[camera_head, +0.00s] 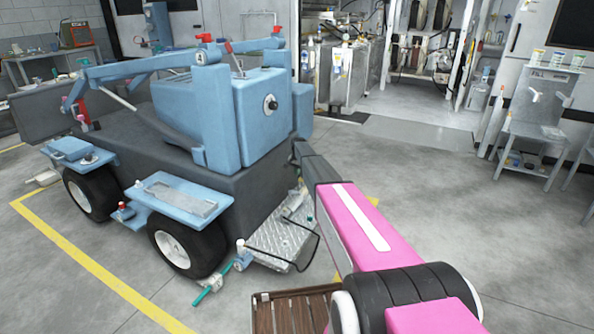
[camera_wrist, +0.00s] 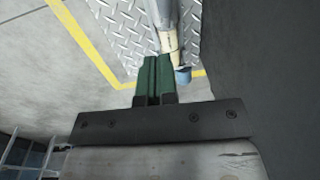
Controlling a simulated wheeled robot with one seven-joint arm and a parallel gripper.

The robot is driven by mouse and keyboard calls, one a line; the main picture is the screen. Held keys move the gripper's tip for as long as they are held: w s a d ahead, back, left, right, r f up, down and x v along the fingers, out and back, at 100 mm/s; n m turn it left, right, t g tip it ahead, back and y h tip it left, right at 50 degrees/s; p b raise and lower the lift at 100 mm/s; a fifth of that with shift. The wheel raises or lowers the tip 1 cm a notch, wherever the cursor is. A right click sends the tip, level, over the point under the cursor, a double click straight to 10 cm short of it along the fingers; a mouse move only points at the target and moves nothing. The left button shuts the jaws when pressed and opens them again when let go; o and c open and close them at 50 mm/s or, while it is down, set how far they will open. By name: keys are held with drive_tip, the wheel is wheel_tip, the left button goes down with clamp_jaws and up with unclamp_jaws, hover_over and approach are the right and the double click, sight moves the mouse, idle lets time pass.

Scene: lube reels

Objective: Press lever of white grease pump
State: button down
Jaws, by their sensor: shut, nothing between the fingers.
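In the wrist view my gripper (camera_wrist: 157,62) is shut, its two green fingers side by side with nothing between them. Its tips are beside a slim off-white and tan cylindrical part (camera_wrist: 170,35), which looks like part of the white grease pump. A small blue end (camera_wrist: 183,76) shows at its near end. Whether the fingers touch it I cannot tell. In the head view a small pale object, likely the pump (camera_head: 296,201), lies on the diamond-plate step (camera_head: 270,245) of the blue machine. My arm partly covers that area, and the lever is not clearly distinguishable.
The blue and grey wheeled machine (camera_head: 240,115) stands left of my arm, with a dark body close by. A black hose (camera_head: 310,262) loops off the step. A slatted brown pallet (camera_head: 290,312) is below. Open floor (camera_head: 440,190) lies right, before a metal stand (camera_head: 535,130).

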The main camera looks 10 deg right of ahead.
sight(291, 193)
drive_tip(key=f, duration=0.2)
drive_tip(key=a+f, duration=0.1)
drive_tip(key=f, duration=0.5)
drive_tip(key=shift+s+a, duration=0.3)
drive_tip(key=shift+s+a+f, duration=0.15)
drive_tip(key=shift+a+f, duration=0.1)
drive_tip(key=shift+f, duration=0.1)
drive_tip(key=shift+s+a, duration=0.1)
drive_tip(key=shift+s+a+f+t+h, duration=0.5)
drive_tip(key=shift+s+f+t+h, duration=0.1)
drive_tip(key=shift+s+f+t, duration=0.2)
drive_tip(key=shift+s+a+f+t+h, duration=0.25)
drive_tip(key=shift+s+f+t+h, duration=0.05)
drive_tip(key=shift+f+t, duration=0.15)
drive_tip(key=shift+s+a+f+t+h, duration=0.2)
drive_tip(key=shift+s+f+t+h, duration=0.1)
drive_tip(key=shift+f+t, duration=0.15)
drive_tip(key=shift+s+a+f, duration=0.2)
drive_tip(key=shift+f, duration=0.55)
drive_tip(key=shift+s+a+f, duration=0.15)
drive_tip(key=shift+s+f, duration=0.05)
drive_tip(key=shift+f, duration=0.55)
